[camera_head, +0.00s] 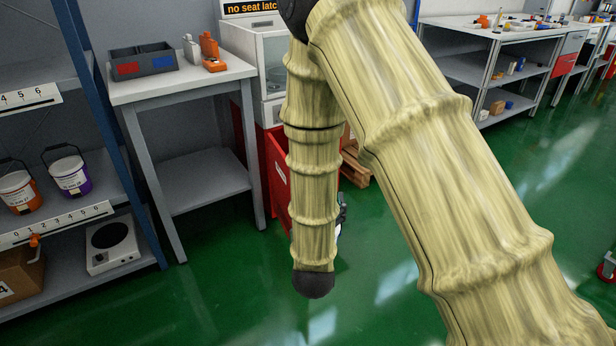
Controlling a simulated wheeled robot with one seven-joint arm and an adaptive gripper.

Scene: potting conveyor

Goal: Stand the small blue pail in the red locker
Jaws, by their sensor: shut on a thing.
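The red locker (276,172) stands on the floor right of the grey bench. Only a red side or door panel shows, and my arm hides the rest, so I cannot tell whether it is open. A dark sliver of my gripper (342,206) shows at the right edge of my hanging forearm, which hides most of it. A small white patch (338,231) shows just below it, on a thing my gripper is shut on. Too little shows to tell whether this is the blue pail. No blue pail is clearly visible elsewhere.
Orange (18,192) and purple (70,178) pails stand on the left shelf. A wooden pallet (355,172) lies behind my arm. Green floor (235,290) is clear in front.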

